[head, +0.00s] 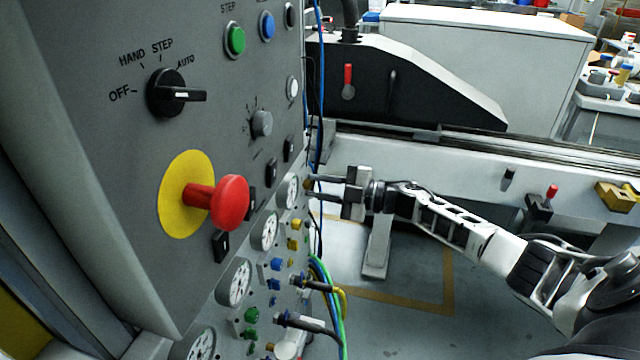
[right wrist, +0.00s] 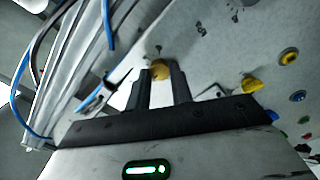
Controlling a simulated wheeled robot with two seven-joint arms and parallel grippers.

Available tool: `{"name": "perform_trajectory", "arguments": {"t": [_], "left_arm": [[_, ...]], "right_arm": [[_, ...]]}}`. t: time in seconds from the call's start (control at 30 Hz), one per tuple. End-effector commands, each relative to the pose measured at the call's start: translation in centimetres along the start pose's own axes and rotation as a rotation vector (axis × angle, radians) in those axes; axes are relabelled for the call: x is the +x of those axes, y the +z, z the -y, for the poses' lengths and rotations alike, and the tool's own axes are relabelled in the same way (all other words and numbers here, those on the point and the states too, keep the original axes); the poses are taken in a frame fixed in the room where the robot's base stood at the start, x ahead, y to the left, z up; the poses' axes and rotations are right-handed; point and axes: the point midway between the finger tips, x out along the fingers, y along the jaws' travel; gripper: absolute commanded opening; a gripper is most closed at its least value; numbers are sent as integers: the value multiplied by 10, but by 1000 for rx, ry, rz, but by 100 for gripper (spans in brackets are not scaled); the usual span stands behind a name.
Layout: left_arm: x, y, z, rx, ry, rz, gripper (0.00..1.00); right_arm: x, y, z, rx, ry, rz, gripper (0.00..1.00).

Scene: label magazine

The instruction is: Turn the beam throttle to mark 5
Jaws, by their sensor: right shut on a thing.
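My right gripper (head: 312,186) reaches in from the right to the far edge of the grey control panel. In the right wrist view, its two dark fingers (right wrist: 161,76) are closed around a round brass-yellow knob (right wrist: 160,69) on the panel face, one finger on each side. I take this knob for the beam throttle, but no readable label shows beside it. Its pointer and mark 5 cannot be made out; the fingers and the steep viewing angle hide most of it in the head view. My left gripper is not in view.
The panel (head: 110,130) carries a red mushroom button (head: 230,202), a black selector (head: 166,93), a grey knob with ticks (head: 262,123) and several gauges (head: 235,282). Cables with plugs (head: 305,322) hang below. Blue cables (right wrist: 107,25) run close to my right gripper. Floor right of the panel is open.

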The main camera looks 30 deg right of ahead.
Motion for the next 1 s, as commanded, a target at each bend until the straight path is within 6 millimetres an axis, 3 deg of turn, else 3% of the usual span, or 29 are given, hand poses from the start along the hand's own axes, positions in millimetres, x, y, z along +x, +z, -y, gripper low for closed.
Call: {"name": "perform_trajectory", "arguments": {"t": [0.53, 0.57, 0.63, 1.0], "left_arm": [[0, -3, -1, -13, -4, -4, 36], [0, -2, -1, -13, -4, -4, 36], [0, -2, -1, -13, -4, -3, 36], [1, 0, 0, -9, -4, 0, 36]], "right_arm": [[0, 0, 0, 25, -1, 1, 0], [0, 0, 0, 25, -1, 1, 28], [0, 0, 0, 25, -1, 1, 44], [-6, 1, 1, 25, -2, 2, 44]]}}
